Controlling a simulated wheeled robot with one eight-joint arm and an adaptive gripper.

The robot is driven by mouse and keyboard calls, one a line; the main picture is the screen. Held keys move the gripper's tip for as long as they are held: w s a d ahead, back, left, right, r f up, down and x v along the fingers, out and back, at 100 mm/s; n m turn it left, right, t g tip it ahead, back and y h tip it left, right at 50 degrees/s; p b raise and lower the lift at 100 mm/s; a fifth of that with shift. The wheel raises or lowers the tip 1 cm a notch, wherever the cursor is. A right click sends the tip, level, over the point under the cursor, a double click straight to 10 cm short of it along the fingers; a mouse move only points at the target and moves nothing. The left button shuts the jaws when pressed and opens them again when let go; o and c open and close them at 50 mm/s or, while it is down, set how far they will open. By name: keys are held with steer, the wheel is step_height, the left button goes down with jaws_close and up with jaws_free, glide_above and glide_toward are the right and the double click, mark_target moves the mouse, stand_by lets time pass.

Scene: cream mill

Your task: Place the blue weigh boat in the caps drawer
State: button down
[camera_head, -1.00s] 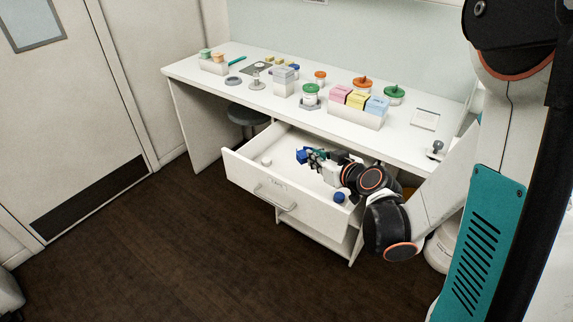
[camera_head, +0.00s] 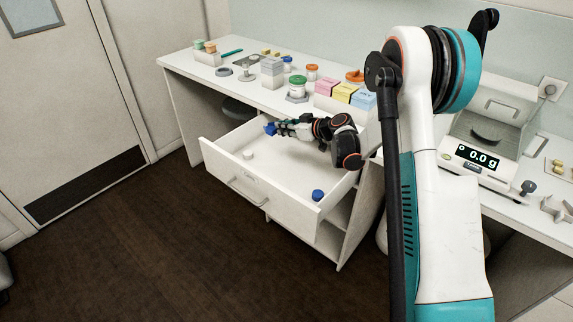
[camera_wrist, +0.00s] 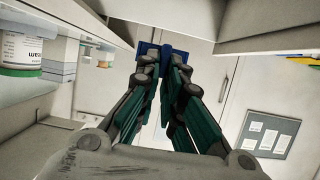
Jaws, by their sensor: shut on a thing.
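My gripper (camera_head: 280,128) is shut on the blue weigh boat (camera_head: 270,129), which shows as a small blue shape at the fingertips. In the wrist view the blue boat (camera_wrist: 152,47) lies across the fingertips (camera_wrist: 166,55), partly hidden by them. The open caps drawer (camera_head: 270,180) is pulled out from under the bench. My gripper and the boat are over the back part of the drawer, near the bench edge. Inside the drawer are a white cap (camera_head: 248,155) at the left and a blue cap (camera_head: 317,195) near the front right corner.
The bench top (camera_head: 240,95) overhangs the drawer's back. On it stand a green-lidded jar (camera_head: 297,88), a grey block stack (camera_head: 271,72) and pink, yellow and blue boxes (camera_head: 343,94). A scale (camera_head: 480,165) reads 0.0 g at the right. The drawer's middle floor is clear.

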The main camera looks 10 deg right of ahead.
step_height(320, 180, down, 15)
steer(key=b, duration=0.4)
steer(key=shift+r+b, duration=0.2)
steer(key=shift+b, duration=0.15)
steer(key=shift+f, duration=0.55)
steer(key=c, duration=1.7)
jaws_free()
steer(key=shift+r, duration=0.6)
steer(key=p+v, duration=0.2)
steer(key=v, duration=0.4)
steer(key=shift+s+d+r+p, duration=0.15)
steer(key=shift+s+r+p, duration=0.15)
steer(key=shift+s+d, duration=0.2)
steer(key=shift+s, duration=0.1)
